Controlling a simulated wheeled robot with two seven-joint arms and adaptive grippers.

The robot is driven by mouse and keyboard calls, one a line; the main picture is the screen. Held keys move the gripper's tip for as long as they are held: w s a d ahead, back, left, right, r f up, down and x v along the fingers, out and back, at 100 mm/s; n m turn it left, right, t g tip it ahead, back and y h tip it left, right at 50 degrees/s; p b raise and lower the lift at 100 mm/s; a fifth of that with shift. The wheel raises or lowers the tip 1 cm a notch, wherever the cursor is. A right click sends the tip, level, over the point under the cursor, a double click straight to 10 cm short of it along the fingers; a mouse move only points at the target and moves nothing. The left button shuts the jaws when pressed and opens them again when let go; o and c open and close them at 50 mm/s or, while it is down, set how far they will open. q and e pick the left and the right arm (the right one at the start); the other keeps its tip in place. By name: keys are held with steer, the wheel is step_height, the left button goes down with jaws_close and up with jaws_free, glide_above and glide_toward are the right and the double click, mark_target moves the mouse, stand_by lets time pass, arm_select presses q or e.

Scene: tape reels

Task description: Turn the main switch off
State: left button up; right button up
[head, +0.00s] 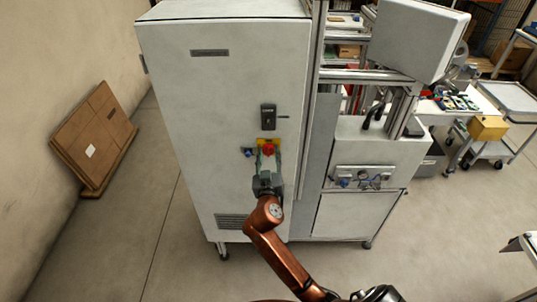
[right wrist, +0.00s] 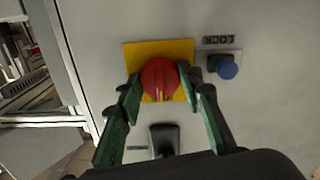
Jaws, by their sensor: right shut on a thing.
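The main switch is a red rotary knob (head: 268,149) on a yellow plate (head: 260,141) on the front of the tall pale cabinet (head: 215,120). In the right wrist view the red knob (right wrist: 158,74) sits on the yellow plate (right wrist: 130,54), and its raised grip looks roughly upright in that picture. My right gripper (head: 268,160) reaches up to it from below. Its two green-padded fingers (right wrist: 160,82) are shut on the knob, one on each side. The fingers hide part of the knob's sides and the plate. My left gripper is not in view.
A blue knob (right wrist: 228,70) beside a LOCK label sits close to the switch. A black door handle (head: 268,117) is above the switch. A flattened cardboard stack (head: 93,137) leans on the left wall. A machine frame (head: 366,150) adjoins the cabinet on the right.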

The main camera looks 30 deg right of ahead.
steer(key=shift+c, duration=0.9)
steer(key=n+p, duration=0.1)
steer(key=n, duration=0.2)
steer(key=shift+r+p, duration=0.1)
steer(key=shift+p, duration=0.3)
steer(key=n+p, duration=0.3)
steer(key=n, duration=0.3)
steer(key=shift+p, duration=0.3)
steer(key=n+p, duration=0.3)
steer(key=n, duration=0.2)
steer(key=shift+n, duration=0.3)
steer(key=shift+n+p, duration=1.1)
steer(key=shift+n, duration=0.6)
